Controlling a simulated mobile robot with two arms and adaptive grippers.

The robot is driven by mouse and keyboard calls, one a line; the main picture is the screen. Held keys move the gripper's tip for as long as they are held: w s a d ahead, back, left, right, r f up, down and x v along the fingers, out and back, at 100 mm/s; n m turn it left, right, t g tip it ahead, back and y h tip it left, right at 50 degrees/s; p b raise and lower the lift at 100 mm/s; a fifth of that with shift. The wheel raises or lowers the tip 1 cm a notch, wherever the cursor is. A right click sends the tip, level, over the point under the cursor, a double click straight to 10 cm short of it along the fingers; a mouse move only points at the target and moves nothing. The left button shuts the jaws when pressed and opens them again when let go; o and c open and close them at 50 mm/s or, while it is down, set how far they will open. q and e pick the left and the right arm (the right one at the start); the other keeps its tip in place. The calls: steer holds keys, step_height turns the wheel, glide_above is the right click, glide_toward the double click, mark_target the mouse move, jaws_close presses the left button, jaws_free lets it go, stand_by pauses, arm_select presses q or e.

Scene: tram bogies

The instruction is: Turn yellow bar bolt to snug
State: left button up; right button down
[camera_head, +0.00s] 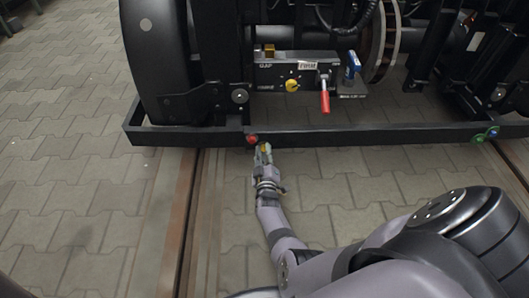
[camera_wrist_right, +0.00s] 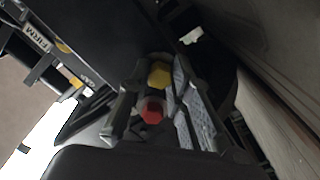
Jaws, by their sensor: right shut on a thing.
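The yellow bar bolt (camera_head: 265,147) shows between the fingertips of my right gripper (camera_head: 264,152), at the front face of the long black bar (camera_head: 380,133). In the right wrist view the yellow bolt (camera_wrist_right: 159,74) sits between the two fingers of the right gripper (camera_wrist_right: 160,98), which is shut on it. A red bolt (camera_head: 252,139) is just left of the fingertips on the bar. The red bolt (camera_wrist_right: 152,112) also shows close to the fingers in the wrist view. How tight the yellow bolt is cannot be seen. My left gripper is not in view.
Above the bar is a control box (camera_head: 293,75) with a yellow knob (camera_head: 292,85), a red-handled lever (camera_head: 325,101) and a FIRM label. A blue-topped part (camera_head: 353,66) stands beside it. Green (camera_head: 477,138) and blue (camera_head: 492,132) bolts are at the bar's right end. Paving in front is clear.

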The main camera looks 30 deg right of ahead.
steer(key=m, duration=0.5)
steer(key=shift+m, duration=1.8)
steer(key=c, duration=1.5)
jaws_free()
steer(key=shift+w, duration=0.1)
steer(key=shift+o, duration=0.2)
